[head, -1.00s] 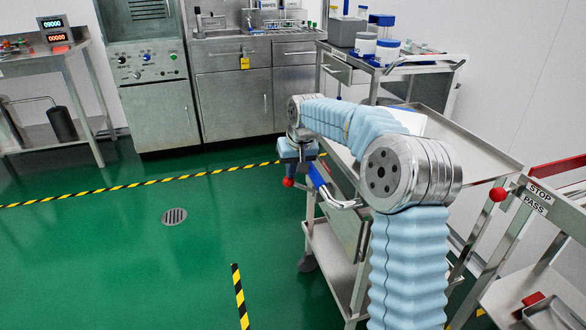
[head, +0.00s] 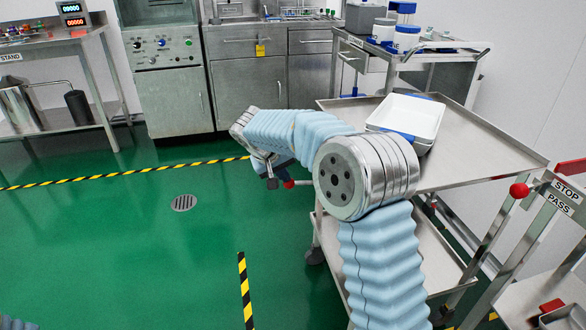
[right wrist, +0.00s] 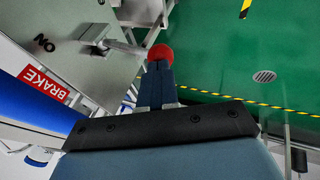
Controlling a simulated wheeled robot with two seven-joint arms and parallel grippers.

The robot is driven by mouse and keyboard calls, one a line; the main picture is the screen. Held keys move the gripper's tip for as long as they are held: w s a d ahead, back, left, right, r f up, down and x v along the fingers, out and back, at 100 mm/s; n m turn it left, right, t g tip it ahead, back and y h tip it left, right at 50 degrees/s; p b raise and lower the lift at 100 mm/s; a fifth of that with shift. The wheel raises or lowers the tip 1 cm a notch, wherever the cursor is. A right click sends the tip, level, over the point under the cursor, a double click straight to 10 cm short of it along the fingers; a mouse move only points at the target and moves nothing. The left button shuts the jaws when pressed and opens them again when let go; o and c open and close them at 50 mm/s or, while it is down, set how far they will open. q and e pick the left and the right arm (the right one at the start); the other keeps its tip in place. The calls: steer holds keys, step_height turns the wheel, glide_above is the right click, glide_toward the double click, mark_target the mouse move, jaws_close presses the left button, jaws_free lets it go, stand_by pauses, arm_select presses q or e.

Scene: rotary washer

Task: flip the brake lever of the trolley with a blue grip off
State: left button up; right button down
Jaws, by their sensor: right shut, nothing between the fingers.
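The trolley (head: 480,150) stands right of centre in the head view, partly behind my right arm. Its brake lever ends in a red ball knob (head: 289,184), which also shows in the right wrist view (right wrist: 160,53). There, the metal lever (right wrist: 124,47) runs from a plate marked ON to the knob. A red BRAKE label (right wrist: 45,84) and a blue bar (right wrist: 35,112), likely the grip, are at the left. My right gripper (head: 271,180) is shut and empty, its fingertips (right wrist: 159,66) at the knob; contact is unclear. My left gripper is out of view.
A white tray (head: 408,117) lies on the trolley top. A second trolley (head: 440,47) with jars stands behind. At the right is a STOP/PASS sign (head: 563,195) with another red knob (head: 519,190). Green floor (head: 130,240) is open at the left.

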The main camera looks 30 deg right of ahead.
arm_select(q)
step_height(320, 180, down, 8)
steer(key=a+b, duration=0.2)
steer(key=b, duration=0.5)
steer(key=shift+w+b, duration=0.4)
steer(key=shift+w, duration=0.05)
arm_select(e)
step_height(320, 180, down, 10)
steer(key=n+g+h, duration=0.1)
steer(key=h, duration=0.7)
steer(key=shift+a+f+n, duration=0.25)
steer(key=shift+n, duration=0.15)
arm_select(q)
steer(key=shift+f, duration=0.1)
